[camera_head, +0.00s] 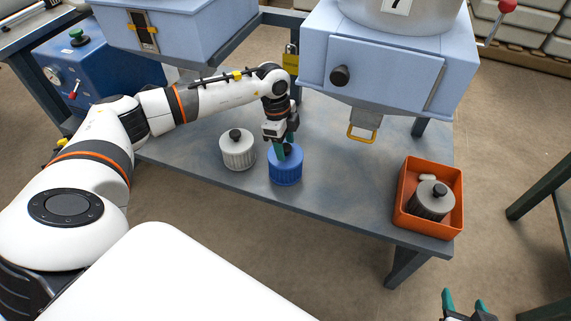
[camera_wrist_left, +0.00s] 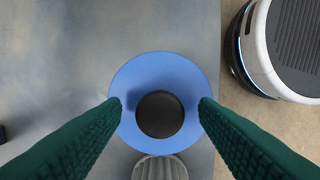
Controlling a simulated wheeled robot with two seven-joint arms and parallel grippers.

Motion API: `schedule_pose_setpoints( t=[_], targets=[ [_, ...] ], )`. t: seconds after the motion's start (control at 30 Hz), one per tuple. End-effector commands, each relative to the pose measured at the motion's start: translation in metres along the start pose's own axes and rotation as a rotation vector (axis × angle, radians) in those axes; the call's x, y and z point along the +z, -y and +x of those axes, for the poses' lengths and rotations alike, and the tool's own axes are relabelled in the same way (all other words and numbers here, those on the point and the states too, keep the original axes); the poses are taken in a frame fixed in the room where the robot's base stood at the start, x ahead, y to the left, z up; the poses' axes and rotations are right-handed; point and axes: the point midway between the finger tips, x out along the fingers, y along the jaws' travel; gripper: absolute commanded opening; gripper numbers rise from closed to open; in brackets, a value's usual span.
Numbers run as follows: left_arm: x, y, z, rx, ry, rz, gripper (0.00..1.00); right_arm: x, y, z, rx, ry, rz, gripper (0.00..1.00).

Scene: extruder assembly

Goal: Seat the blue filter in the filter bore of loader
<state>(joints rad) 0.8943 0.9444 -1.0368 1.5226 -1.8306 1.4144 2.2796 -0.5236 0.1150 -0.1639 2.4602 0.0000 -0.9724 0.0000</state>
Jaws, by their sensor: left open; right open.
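The blue filter (camera_head: 285,171) stands upright on the grey table near its front edge, with a black knob on top. In the left wrist view the blue filter (camera_wrist_left: 160,70) is seen from above, its black knob (camera_wrist_left: 160,114) between the fingers. My left gripper (camera_head: 286,151) points down over it, open, with a green finger on either side of the knob; I cannot tell whether they touch it. My right gripper (camera_head: 466,303) is open and empty at the bottom right. A light blue loader housing (camera_head: 385,65) stands behind the table; I cannot make out its filter bore.
A white ribbed filter (camera_head: 238,152) stands just left of the blue one. A yellow handle (camera_head: 361,133) hangs under the loader. The table between blue filter and bin is clear.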

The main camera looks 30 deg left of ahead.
Motion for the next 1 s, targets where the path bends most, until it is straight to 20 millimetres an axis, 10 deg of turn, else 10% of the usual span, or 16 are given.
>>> schedule_pose_setpoints(
  t=[0.23,0.57,1.0],
  targets=[
    [0.0001,0.0001,0.0009,0.0,0.0,0.0,0.55,0.0018,-0.0003,0.0001,0.001,0.009,0.0,0.5],
    [0.0002,0.0002,0.0008,0.0,0.0,0.001,0.01,0.0015,-0.0001,0.0002,0.0,0.008,0.0,0.5],
    [0.0009,-0.0001,-0.0037,0.0,0.0,0.001,0.0,-0.0009,0.0003,-0.0009,-0.001,-0.013,0.0,0.5]
  ],
)
